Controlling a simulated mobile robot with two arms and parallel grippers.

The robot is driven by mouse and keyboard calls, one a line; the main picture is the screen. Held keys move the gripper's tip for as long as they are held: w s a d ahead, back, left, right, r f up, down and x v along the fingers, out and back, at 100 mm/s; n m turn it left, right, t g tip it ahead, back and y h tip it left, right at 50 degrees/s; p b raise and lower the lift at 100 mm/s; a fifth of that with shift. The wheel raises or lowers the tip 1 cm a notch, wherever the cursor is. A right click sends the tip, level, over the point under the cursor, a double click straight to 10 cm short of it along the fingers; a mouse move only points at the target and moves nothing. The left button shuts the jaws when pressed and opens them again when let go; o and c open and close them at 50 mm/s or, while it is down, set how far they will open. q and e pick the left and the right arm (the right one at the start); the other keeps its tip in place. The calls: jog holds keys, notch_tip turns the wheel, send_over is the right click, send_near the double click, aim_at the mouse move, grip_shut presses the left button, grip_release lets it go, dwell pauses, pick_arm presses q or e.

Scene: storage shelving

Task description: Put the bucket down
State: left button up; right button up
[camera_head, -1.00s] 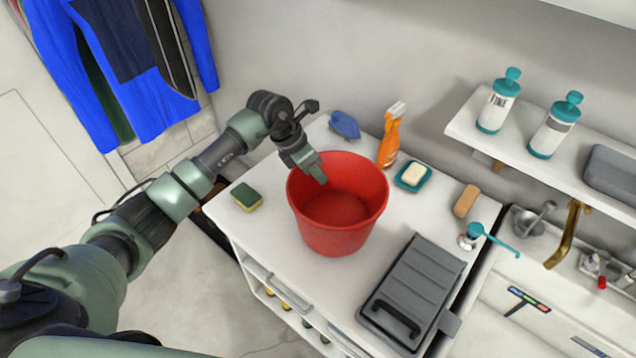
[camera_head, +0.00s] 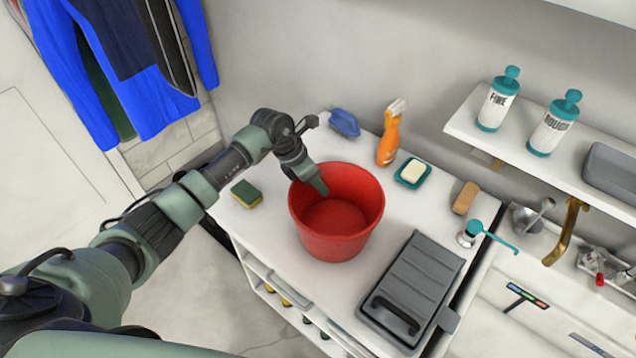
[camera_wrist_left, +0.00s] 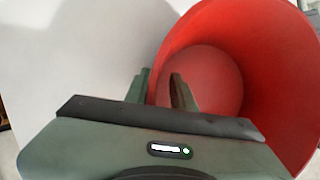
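The red bucket (camera_head: 336,236) is upright over the white cabinet top (camera_head: 256,226). I cannot tell whether its base touches the surface. My left gripper (camera_head: 318,188) is at the bucket's back-left rim. In the left wrist view, the left gripper (camera_wrist_left: 161,88) has one finger outside the red bucket (camera_wrist_left: 265,60) and the other inside. The bucket wall lies between the fingers, and the gripper looks shut on it. The bucket is empty. My right gripper is not in view.
Around the bucket are a green-yellow sponge (camera_head: 246,194), a blue brush (camera_head: 344,123), an orange spray bottle (camera_head: 388,140), a soap dish (camera_head: 412,172), a tan block (camera_head: 465,198) and a grey case (camera_head: 413,285). A wall shelf (camera_head: 480,147) holds two bottles.

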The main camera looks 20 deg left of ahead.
pick_arm(q)
jog(key=shift+r, duration=0.15)
jog(key=b+v, duration=0.2)
jog(key=v, duration=1)
jog(key=shift+b, duration=0.3)
